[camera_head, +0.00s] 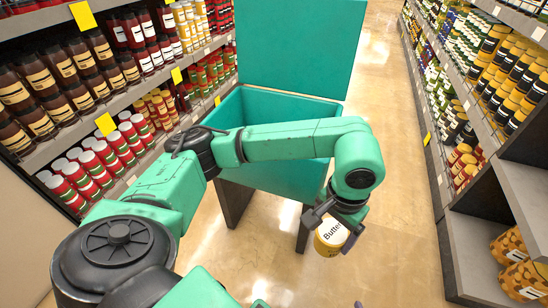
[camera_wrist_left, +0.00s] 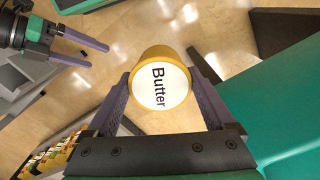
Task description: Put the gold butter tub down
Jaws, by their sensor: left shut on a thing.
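The gold butter tub (camera_head: 330,237) has a white lid marked "Butter". It is at the lower right of the middle in the head view, above the aisle floor. My left gripper (camera_head: 337,222) is shut around its sides. In the left wrist view the tub (camera_wrist_left: 161,84) sits between the purple fingers of my left gripper (camera_wrist_left: 162,100), with its lid facing the camera. My right gripper (camera_wrist_left: 99,56) shows at the upper left of the left wrist view, with its fingers apart and nothing between them.
A teal open-topped box (camera_head: 290,105) with a tall back panel stands in the aisle, left of the tub. Stocked shelves (camera_head: 135,75) line the left side. At right, a grey shelf unit (camera_head: 475,245) holds gold patterned containers (camera_head: 518,278). The floor (camera_head: 390,190) between is clear.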

